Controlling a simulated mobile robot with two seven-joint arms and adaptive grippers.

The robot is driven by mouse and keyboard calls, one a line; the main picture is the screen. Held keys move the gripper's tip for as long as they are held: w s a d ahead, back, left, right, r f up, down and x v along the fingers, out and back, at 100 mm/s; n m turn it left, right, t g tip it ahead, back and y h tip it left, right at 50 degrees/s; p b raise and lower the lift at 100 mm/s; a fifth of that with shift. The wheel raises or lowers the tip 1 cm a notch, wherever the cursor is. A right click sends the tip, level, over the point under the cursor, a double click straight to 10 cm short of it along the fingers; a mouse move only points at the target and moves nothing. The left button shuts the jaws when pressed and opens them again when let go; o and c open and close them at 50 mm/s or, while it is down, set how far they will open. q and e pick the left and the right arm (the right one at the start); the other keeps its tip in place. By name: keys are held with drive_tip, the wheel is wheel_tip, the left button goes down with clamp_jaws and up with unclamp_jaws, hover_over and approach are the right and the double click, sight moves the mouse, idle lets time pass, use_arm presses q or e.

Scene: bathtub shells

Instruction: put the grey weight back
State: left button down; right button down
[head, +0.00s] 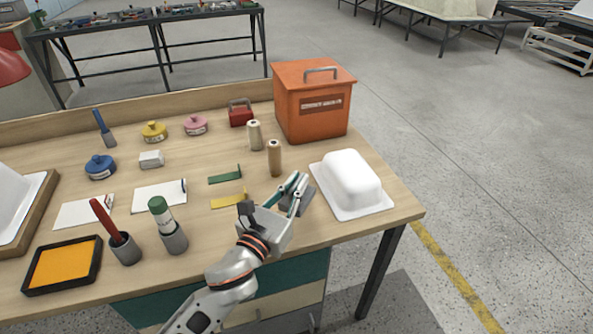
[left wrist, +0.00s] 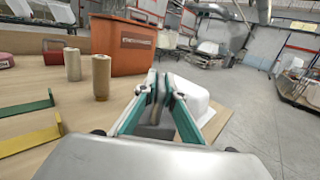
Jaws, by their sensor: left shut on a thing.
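My left gripper (head: 297,186) reaches over the right part of the workbench, to the left of the white tub shell. It is shut on the grey weight (head: 308,202), a small grey block partly hidden by the fingers. In the left wrist view the fingers (left wrist: 160,90) close over the top of the grey weight (left wrist: 156,131). I cannot tell whether the block touches the table. My right gripper is not in view.
A white tub shell (head: 350,183) stands close to the right. Behind are an orange box (head: 311,115), two spools (head: 274,160) and a red weight (head: 240,113). Green (head: 224,178) and yellow (head: 228,202) angle pieces lie left. Two pots (head: 174,240) stand near the front edge.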

use_arm(q)
drive_tip(key=shift+f, duration=0.7)
wheel_tip(320, 180, down, 3)
drive_tip(key=shift+f+b, duration=0.2)
drive_tip(key=shift+b, duration=0.7)
drive_tip(key=shift+f, duration=0.2)
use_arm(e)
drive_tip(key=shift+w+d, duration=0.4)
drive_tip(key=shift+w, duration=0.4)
use_arm(q)
drive_tip(key=shift+f, duration=0.1)
drive_tip(key=c, duration=2.5)
unclamp_jaws()
drive_tip(key=shift+f, duration=0.3)
drive_tip(key=o, duration=0.4)
drive_tip(key=shift+c, duration=0.2)
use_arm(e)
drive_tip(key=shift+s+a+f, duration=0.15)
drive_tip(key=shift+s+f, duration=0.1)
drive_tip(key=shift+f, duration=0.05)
